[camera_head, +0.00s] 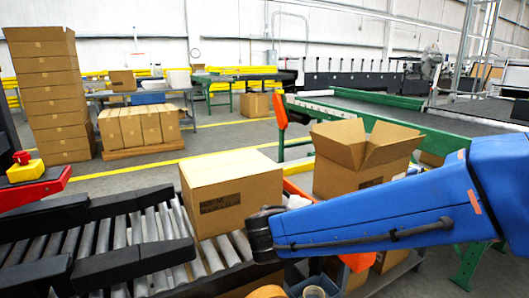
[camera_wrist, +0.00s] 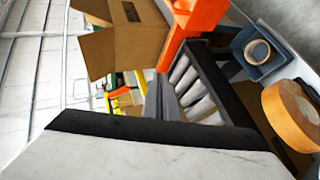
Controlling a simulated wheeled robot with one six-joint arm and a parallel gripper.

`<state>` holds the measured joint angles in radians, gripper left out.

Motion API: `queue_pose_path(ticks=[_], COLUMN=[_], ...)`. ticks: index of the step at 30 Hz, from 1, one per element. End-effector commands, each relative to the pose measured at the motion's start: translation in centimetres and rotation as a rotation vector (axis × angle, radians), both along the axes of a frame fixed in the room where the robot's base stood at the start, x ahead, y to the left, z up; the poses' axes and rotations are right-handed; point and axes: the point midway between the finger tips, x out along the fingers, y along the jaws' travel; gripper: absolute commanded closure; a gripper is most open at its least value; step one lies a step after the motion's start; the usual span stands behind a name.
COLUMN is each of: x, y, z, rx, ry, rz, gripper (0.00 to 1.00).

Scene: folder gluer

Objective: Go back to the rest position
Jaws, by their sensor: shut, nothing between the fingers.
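My blue arm reaches in from the right in the head view. Its dark end joint (camera_head: 262,235) is low over the roller conveyor (camera_head: 142,248), just right of a closed cardboard box (camera_head: 230,190). My gripper's fingers are hidden in the head view. In the wrist view, two narrow grey bars close together at the middle look like my gripper (camera_wrist: 160,84), shut and empty. A pale surface with a black edge fills the bottom of that view; I cannot tell what it is.
An open carton (camera_head: 356,158) stands behind my arm, near a green-framed belt conveyor (camera_head: 400,115). A tape roll (camera_wrist: 288,102) and a blue bin (camera_wrist: 252,50) are at the right of the wrist view. Stacked boxes (camera_head: 48,95) stand at far left. Open floor lies behind the roller conveyor.

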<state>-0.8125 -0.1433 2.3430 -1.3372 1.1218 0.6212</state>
Motion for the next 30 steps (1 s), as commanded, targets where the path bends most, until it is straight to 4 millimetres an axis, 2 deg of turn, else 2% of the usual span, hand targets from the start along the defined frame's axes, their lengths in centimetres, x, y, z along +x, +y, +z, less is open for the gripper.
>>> queue_pose_path(ticks=[1, 3, 9, 12, 16, 21, 30], x=[-0.8, -2.1, -6.8, -9.5, -12.9, -17.1, -22.6], y=[-2.8, -5.9, -12.8, -15.2, -17.4, -18.7, -18.1], z=[-0.1, -0.6, -2.2, -3.0, -3.9, -4.9, -5.6], rx=[0.032, 0.079, 0.233, 0.323, 0.449, 0.63, 0.954], ry=[0.029, 0.074, 0.192, 0.239, 0.289, 0.329, 0.326], rz=[-0.059, -0.127, -0.301, -0.374, -0.457, -0.541, -0.618], gripper=[1.0, 1.0, 1.0, 1.0, 1.0, 1.0, 1.0])
